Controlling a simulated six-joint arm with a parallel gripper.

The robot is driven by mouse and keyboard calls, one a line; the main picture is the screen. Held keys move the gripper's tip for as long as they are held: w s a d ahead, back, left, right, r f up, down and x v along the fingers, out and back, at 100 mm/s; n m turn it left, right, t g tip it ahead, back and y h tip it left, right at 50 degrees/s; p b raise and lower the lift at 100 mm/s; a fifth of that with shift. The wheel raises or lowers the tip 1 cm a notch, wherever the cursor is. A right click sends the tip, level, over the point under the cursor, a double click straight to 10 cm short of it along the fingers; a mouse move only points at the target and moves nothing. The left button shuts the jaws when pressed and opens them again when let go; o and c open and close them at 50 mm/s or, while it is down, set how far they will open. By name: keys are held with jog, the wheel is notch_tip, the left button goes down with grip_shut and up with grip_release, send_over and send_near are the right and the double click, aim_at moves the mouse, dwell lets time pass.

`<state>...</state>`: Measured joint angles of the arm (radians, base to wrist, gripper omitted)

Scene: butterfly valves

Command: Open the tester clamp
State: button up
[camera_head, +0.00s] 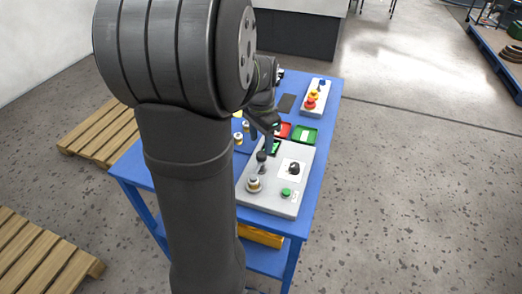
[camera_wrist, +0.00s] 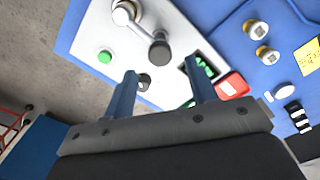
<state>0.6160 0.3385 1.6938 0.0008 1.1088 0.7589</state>
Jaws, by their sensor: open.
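The tester (camera_head: 270,205) is a light grey box on the blue table; it fills the upper middle of the wrist view (camera_wrist: 85,42). On it, a clamp lever with a dark ball knob (camera_wrist: 160,50) runs beside a round silver fitting (camera_wrist: 124,12). The knob also shows in the head view (camera_head: 262,157). My gripper (camera_wrist: 160,70) is open and empty, its two blue fingers apart. In the wrist view the ball knob appears between and just beyond the fingertips; I cannot tell the height gap. In the head view my gripper (camera_head: 266,140) is over the tester's far part, partly hidden by my arm.
The tester also carries a green button (camera_head: 286,192) and a black rotary knob (camera_head: 294,168). A red tray (camera_head: 283,130) and green tray (camera_head: 305,135) lie behind it. A button box (camera_head: 315,97) stands farther back. Small valves (camera_wrist: 256,28) stand on the table.

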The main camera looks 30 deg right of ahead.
aim_at(261, 154)
jog(key=shift+f, duration=2.35)
grip_shut()
